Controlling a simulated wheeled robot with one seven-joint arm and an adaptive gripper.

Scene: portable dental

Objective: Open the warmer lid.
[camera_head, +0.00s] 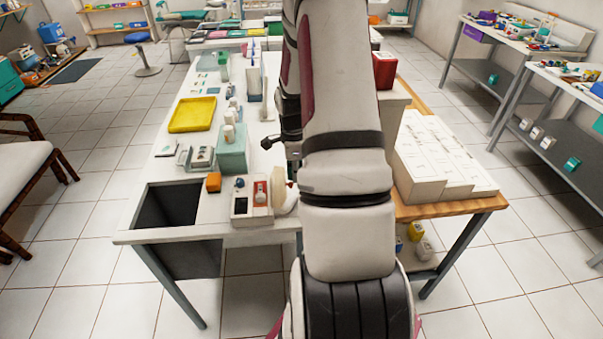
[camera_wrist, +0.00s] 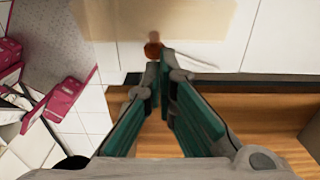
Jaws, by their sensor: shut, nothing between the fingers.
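My gripper (camera_wrist: 160,70) is shut and empty in the wrist view, its green-padded fingers meeting at the tips. Whether the fingertips touch the knob is unclear. In the head view my arm hides the gripper and the area behind it, and no warmer is clearly recognisable there.
A wooden tabletop (camera_wrist: 270,110) runs below the fingers. In the head view, white boxes (camera_head: 432,165) and a red box (camera_head: 384,70) stand right of my arm. A white counter (camera_head: 190,225) at left holds a yellow tray (camera_head: 193,114) and a teal box (camera_head: 232,155).

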